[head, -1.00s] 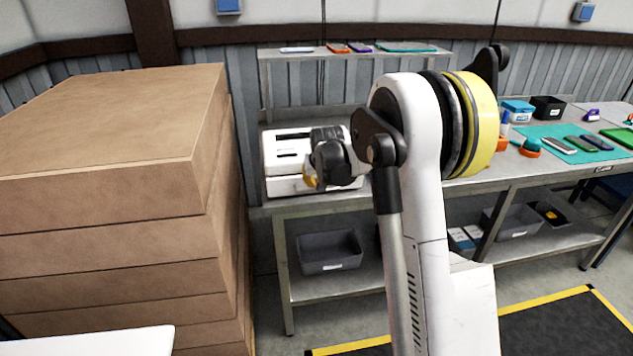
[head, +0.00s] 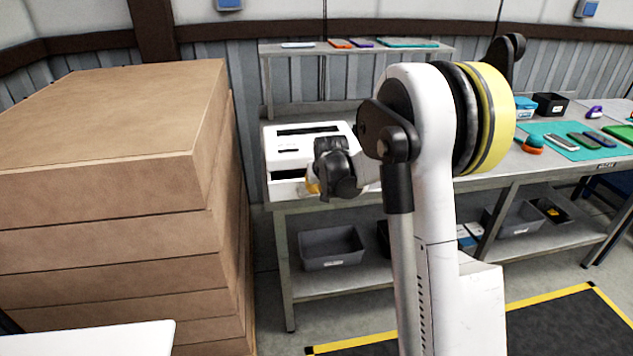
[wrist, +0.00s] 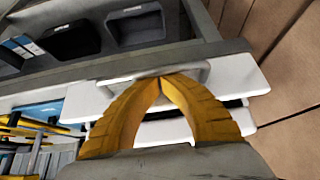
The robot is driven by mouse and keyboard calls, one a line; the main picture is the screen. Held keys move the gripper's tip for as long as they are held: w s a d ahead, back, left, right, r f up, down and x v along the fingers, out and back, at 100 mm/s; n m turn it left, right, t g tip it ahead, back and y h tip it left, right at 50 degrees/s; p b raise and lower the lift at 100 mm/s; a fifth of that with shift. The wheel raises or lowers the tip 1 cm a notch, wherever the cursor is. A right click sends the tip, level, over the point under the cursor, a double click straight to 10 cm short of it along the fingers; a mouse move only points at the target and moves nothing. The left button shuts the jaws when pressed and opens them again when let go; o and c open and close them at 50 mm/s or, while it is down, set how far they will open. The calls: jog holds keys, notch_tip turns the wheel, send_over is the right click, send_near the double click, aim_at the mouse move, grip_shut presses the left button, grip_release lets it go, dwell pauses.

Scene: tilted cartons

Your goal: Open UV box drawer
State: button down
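The white UV box (head: 285,137) stands on the workbench, left of my arm in the head view. Its drawer (head: 288,189) is pulled partway out, with a dark gap between it and the body above. In the wrist view the white drawer front (wrist: 243,76) lies across the picture, with its handle (wrist: 196,72) in the middle. The yellow fingers of my gripper (wrist: 160,80) come together at this handle and look shut on it. The exact contact is partly hidden by the fingers. In the head view my wrist hides the drawer's right part.
A tall stack of brown cartons (head: 120,150) stands close on the left. The metal workbench (head: 465,183) runs to the right, with a teal mat (head: 550,137) on it. A grey bin (head: 332,250) sits on the lower shelf. A raised shelf (head: 360,50) is behind the box.

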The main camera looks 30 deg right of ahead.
jog(key=s+a, duration=0.4)
jog(key=s, duration=1.1)
jog(key=shift+a+p, duration=0.2)
jog(key=shift+p, duration=0.1)
jog(key=shift+r, duration=0.1)
